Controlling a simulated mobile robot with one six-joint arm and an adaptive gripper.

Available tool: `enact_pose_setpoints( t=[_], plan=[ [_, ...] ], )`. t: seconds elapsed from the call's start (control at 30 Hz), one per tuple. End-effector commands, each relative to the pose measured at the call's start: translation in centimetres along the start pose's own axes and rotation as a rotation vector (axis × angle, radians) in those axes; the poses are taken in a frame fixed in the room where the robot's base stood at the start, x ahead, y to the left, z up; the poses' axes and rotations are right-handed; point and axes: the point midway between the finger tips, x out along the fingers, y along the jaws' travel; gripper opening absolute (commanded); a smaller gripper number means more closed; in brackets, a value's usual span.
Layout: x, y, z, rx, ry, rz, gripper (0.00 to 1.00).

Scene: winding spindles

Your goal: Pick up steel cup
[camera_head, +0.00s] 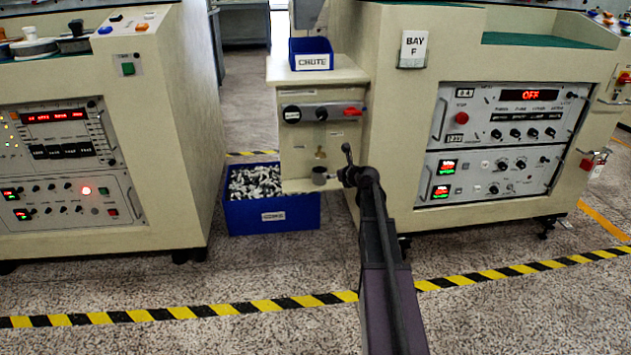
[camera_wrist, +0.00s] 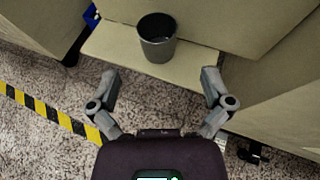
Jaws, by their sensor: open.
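The steel cup (camera_head: 319,176) is a small grey cup standing upright on a low beige shelf (camera_head: 294,186) of the chute stand, below a brass-coloured fitting. In the wrist view the cup (camera_wrist: 157,37) shows dark and open-topped on the same shelf (camera_wrist: 112,48), at the upper middle. My gripper (camera_head: 345,160) is just right of the cup in the head view, and my arm hides part of the area behind it. In the wrist view my gripper (camera_wrist: 160,82) has its two fingers spread wide, with nothing between them. The cup is ahead of the fingertips and apart from them.
A blue bin (camera_head: 270,216) full of small pale parts stands on the floor left of the shelf. A blue CHUTE tray (camera_head: 311,54) sits on top of the stand. Beige machine cabinets (camera_head: 400,100) flank it. Yellow-black tape (camera_head: 190,312) crosses the open floor in front.

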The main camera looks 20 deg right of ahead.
Motion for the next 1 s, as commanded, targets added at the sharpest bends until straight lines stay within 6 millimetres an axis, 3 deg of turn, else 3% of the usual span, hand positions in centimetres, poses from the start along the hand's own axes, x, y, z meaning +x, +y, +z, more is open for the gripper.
enact_pose_setpoints(
  t=[0.1, 0.33, 1.0],
  plan=[
    [2.3, -0.1, -0.2, -0.001, 0.000, 0.001, 1.00],
    [5.2, -0.1, -0.1, -0.001, 0.000, 0.001, 1.00],
    [6.8, 0.1, -0.1, 0.000, 0.000, 0.000, 1.00]
  ],
)
